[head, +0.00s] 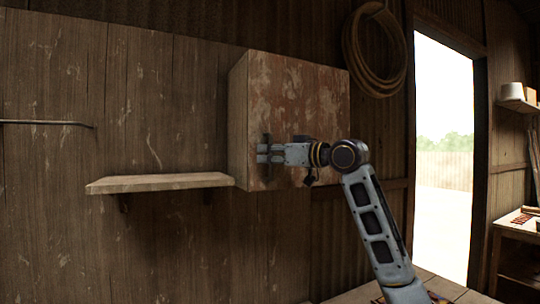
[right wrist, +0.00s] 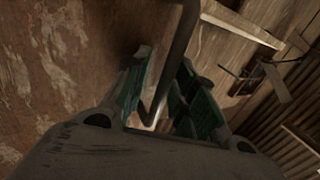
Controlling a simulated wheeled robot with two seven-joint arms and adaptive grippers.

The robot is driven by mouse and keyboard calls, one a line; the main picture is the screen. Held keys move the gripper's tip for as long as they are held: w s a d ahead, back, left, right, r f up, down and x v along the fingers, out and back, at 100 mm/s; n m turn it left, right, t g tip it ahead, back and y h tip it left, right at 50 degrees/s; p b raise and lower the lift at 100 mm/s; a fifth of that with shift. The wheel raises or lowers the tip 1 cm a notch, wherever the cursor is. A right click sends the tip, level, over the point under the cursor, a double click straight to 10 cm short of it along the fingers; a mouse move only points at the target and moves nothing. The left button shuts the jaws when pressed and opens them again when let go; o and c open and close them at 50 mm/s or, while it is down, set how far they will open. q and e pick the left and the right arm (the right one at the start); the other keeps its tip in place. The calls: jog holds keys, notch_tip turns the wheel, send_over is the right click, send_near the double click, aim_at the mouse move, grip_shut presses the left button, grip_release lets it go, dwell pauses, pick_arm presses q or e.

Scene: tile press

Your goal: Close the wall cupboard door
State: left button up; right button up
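The wall cupboard (head: 238,125) hangs on the plank wall, with its worn, reddish-brown door (head: 310,90) facing me. The door looks flush or nearly so; I see no clear gap at its edges. A dark bar handle (head: 267,142) is near the door's left edge. My right gripper (head: 262,153) is at this handle, reaching in from the right. In the right wrist view, the handle (right wrist: 178,45) runs between the green-padded fingers (right wrist: 163,88). The fingers stand apart with space beside the bar, and I see no firm grip. My left gripper is not in view.
A wooden shelf (head: 160,183) juts from the wall just left of and below the cupboard. A coiled rope (head: 374,50) hangs at upper right. A bright doorway (head: 444,150) is further right. A bench top (head: 440,286) lies below my right arm.

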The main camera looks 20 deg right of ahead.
jog(key=shift+s+f, duration=0.1)
dwell(0.4)
jog(key=v, duration=1.2)
dwell(0.4)
